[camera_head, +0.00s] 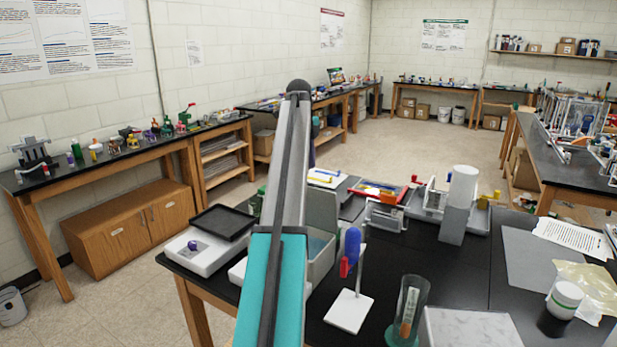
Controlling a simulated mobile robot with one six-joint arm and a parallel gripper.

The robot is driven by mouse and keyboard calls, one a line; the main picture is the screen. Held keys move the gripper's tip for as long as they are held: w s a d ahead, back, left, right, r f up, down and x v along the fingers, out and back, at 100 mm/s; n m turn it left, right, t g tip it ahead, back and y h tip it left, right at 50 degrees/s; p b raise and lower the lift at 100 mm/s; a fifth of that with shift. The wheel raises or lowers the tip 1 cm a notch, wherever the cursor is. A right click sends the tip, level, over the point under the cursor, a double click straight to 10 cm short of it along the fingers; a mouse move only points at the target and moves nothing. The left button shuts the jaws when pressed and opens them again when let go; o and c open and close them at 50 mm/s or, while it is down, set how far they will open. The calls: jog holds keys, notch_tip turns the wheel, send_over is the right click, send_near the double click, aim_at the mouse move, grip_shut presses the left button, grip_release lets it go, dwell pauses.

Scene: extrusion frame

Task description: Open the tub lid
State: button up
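A small white tub (565,298) with a white lid stands on the black bench at the right. Its lid appears to be on. It stands beside a crinkled, clear yellowish bag and behind a dark round piece. My gripper cannot be made out in this view, so its place relative to the tub does not show. A long silver and teal link, which looks like part of my arm, rises through the middle of the picture and hides part of the bench.
Near the tub are a grey mat (540,265), a glass cylinder (408,310) and a marbled block (470,328). A blue-and-red tool (352,250) stands above a white base plate (349,311). A tall white-grey post (458,205) stands behind. Bare bench shows around (440,275).

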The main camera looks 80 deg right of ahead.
notch_tip(320, 180, up, 8)
jog(key=a+p, duration=0.1)
jog(key=p, duration=0.2)
jog(key=shift+w+a+f, duration=0.25)
jog(key=shift+w+a, duration=0.15)
